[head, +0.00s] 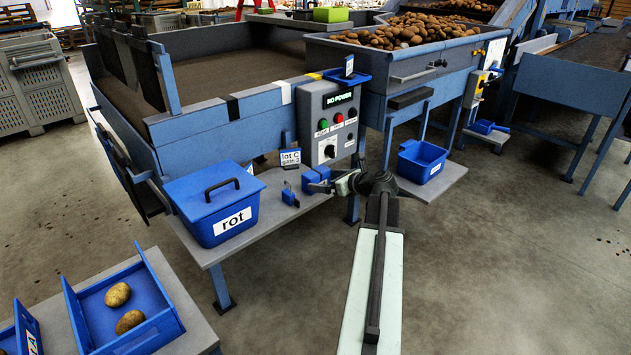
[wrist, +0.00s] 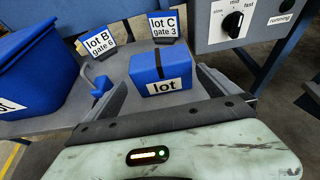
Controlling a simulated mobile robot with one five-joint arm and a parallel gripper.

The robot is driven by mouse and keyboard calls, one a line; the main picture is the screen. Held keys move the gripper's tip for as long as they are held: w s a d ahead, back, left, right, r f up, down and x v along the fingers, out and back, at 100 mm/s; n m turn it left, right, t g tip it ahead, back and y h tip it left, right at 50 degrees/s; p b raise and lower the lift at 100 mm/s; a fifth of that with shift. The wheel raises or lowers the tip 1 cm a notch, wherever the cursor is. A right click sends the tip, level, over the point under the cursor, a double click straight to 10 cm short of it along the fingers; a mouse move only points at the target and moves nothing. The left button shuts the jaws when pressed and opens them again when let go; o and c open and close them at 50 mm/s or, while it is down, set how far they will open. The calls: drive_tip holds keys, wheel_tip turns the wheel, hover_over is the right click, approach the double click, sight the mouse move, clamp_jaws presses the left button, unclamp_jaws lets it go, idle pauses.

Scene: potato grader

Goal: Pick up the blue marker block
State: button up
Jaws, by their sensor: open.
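A blue block (wrist: 160,70) with a white "lot" label and a dark groove across its top stands on the grey shelf in the wrist view; I take it as the marker block. It also shows in the head view (head: 315,180), just left of my gripper (head: 343,184). In the wrist view my gripper (wrist: 163,80) is open, with one finger on each side in front of the block. The fingers seem to point at the block; I cannot tell whether they touch it.
Cards reading "lot B gate 6" (wrist: 99,42) and "lot C gate 3" (wrist: 165,27) stand behind the block. A lidded blue "rot" box (head: 215,203) is on the shelf's left. A control panel (head: 329,122) rises behind. Open floor lies to the right.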

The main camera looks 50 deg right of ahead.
sight(321, 178)
drive_tip(key=b+x, duration=0.2)
drive_tip(key=x, duration=0.4)
drive_tip(key=shift+w+d+f, duration=0.1)
drive_tip(key=shift+w+d, duration=0.05)
drive_tip(key=shift+d, duration=0.05)
drive_tip(key=c, duration=1.8)
drive_tip(key=shift+a+r+p, duration=0.1)
drive_tip(key=shift+r+p, duration=0.15)
drive_tip(key=shift+p, duration=0.05)
